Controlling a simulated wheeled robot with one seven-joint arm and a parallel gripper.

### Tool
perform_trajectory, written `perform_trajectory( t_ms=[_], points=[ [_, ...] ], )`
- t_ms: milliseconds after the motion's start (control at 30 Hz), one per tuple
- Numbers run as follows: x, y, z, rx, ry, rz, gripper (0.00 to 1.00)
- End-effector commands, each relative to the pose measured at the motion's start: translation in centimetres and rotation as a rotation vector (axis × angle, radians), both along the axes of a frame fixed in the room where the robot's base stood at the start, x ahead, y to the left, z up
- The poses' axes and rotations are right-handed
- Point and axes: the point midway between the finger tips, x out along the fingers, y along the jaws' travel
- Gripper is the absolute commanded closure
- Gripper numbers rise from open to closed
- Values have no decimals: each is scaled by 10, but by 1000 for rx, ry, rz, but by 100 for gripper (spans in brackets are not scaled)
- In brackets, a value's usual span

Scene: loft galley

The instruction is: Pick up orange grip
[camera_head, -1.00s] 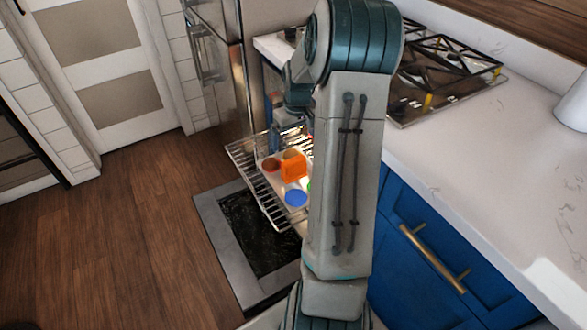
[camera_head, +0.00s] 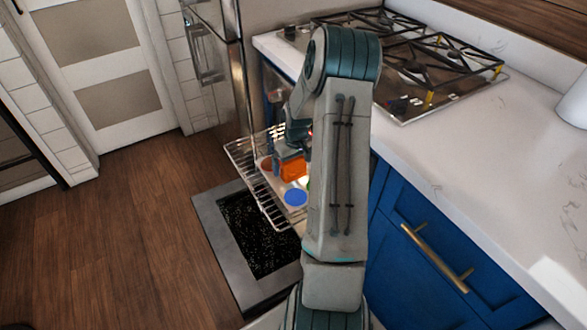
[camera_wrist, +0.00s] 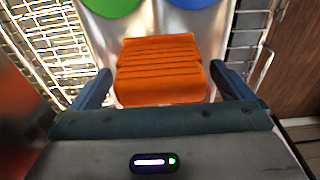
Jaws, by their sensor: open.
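The orange grip (camera_head: 291,168) is a blocky, ridged piece on a pale tray on the pulled-out oven rack. In the wrist view the orange grip (camera_wrist: 160,70) sits between the two blue fingers of my gripper (camera_wrist: 165,88), with a gap at each side. My gripper is open. In the head view my gripper (camera_head: 290,152) is just above and behind the orange grip, and my arm hides part of the tray.
The tray has a blue disc (camera_head: 296,197) and a green disc (camera_wrist: 112,5). The wire rack (camera_head: 250,180) surrounds it above the lowered oven door (camera_head: 225,225). The counter (camera_head: 450,150) and gas hob (camera_head: 420,60) lie to the right. The wooden floor at left is clear.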

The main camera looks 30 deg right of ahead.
Motion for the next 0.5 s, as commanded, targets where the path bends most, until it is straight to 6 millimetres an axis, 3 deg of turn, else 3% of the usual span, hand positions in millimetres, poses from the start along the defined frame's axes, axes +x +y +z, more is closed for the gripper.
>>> perform_trajectory(
  t_ms=[233, 400, 500],
  points=[
    [1, 0, -2, -1, -1, 0, 3],
    [0, 0, -2, -1, -1, 0, 49],
    [0, 0, -2, -1, -1, 0, 49]
  ],
)
